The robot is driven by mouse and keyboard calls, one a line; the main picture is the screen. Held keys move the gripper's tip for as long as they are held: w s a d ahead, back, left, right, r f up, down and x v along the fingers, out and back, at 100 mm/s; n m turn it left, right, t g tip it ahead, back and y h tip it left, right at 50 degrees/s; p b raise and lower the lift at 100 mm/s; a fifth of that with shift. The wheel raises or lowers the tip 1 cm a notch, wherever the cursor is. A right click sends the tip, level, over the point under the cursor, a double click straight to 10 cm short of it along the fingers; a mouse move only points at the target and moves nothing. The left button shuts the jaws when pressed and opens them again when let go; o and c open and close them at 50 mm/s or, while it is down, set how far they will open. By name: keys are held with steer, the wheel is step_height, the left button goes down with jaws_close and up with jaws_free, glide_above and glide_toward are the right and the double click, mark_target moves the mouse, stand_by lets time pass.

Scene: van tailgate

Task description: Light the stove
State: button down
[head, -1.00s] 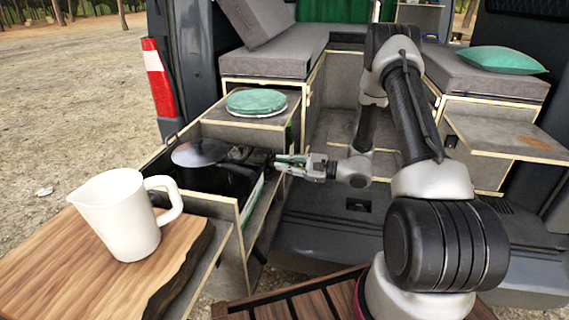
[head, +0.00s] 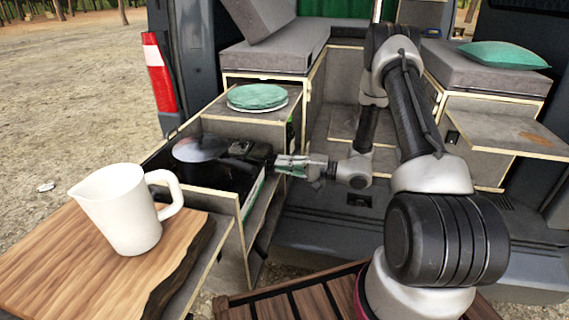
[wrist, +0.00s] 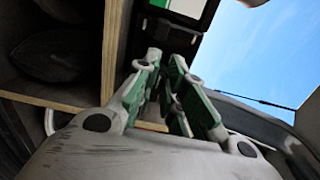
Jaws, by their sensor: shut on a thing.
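The dark stove (head: 256,150) sits in the pulled-out drawer at the tailgate, partly hidden by a dark round pan (head: 200,148) to its left. The pan's handle points toward the stove and my gripper. My gripper (head: 278,163) reaches in from the right at the stove's right side, over the drawer's edge. Its green-padded fingers also show in the wrist view (wrist: 167,62), close together at a dark part. This seems to be the stove's knob, but the fingers mostly hide it. I see no flame.
The drawer wall (head: 222,201) and its pale edges lie close to my gripper. Green plates (head: 257,97) stand on the box behind the stove. A white jug (head: 122,212) stands on the wooden board (head: 50,262) in front. Open floor lies right of the drawer.

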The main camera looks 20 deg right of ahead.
steer(key=n, duration=0.3)
steer(key=f+n, duration=0.1)
steer(key=n, duration=0.2)
steer(key=shift+n, duration=0.3)
stand_by(0.4)
steer(key=c, duration=1.5)
jaws_free()
steer(key=shift+w, duration=0.1)
